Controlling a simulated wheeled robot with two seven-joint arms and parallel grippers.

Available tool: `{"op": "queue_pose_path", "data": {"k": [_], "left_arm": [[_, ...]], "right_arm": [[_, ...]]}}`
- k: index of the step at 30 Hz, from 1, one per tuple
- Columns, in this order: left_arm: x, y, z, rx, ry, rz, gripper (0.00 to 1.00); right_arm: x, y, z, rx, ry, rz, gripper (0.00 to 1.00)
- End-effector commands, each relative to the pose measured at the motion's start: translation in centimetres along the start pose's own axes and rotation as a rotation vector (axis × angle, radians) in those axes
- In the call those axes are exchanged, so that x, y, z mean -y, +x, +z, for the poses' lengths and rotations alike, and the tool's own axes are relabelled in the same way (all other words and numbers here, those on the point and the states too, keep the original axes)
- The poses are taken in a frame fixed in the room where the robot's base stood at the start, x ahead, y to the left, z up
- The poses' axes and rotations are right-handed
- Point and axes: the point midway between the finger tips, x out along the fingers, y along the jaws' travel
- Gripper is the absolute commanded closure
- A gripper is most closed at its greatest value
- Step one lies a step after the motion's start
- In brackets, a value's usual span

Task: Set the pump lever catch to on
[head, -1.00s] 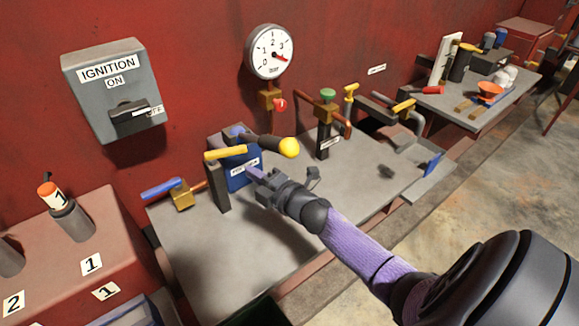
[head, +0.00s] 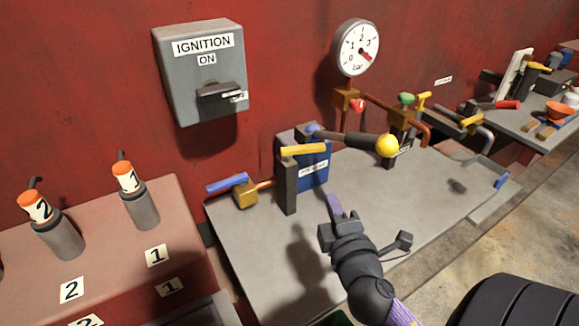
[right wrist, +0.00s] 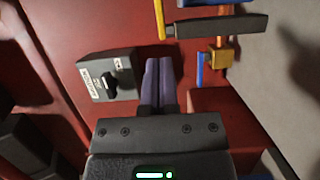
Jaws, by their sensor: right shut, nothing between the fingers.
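The blue pump (head: 316,172) stands on the grey bench with a white label on its front. Its dark lever (head: 345,138) ends in a yellow ball (head: 387,145) and lies nearly level, pointing right. A dark post (head: 287,188) with a yellow bar (head: 303,150) across its top stands just left of the pump; it looks like the catch. The post also shows in the right wrist view (right wrist: 222,27). My right gripper (head: 335,207) is shut and empty, in front of the pump and apart from it. Its closed purple fingers show in the right wrist view (right wrist: 158,85). My left gripper is not in view.
A grey ignition box (head: 200,75) hangs on the red wall. A brass valve with a blue handle (head: 227,183) sits left of the post. A gauge (head: 357,47) and a green-knobbed valve (head: 406,99) stand behind. The bench front (head: 260,275) is clear.

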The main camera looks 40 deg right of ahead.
Motion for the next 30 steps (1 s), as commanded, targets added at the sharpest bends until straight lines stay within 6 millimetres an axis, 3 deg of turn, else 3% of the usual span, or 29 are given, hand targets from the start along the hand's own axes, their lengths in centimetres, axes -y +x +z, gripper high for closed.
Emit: {"op": "queue_pose_path", "data": {"k": [6, 18, 24, 30], "left_arm": [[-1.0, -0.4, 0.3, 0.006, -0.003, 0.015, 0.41], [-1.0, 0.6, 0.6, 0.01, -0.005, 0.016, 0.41], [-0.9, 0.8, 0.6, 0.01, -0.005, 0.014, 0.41], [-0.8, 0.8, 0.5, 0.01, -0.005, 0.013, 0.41]], "right_arm": [[-0.4, 4.3, -0.1, -0.004, -0.003, 0.005, 1.0], [-0.2, 12.1, -0.1, -0.004, -0.003, 0.002, 1.0], [-0.2, 13.5, -0.1, -0.005, -0.002, 0.001, 1.0], [-0.3, 13.6, -0.1, -0.005, -0.001, 0.001, 1.0]]}}
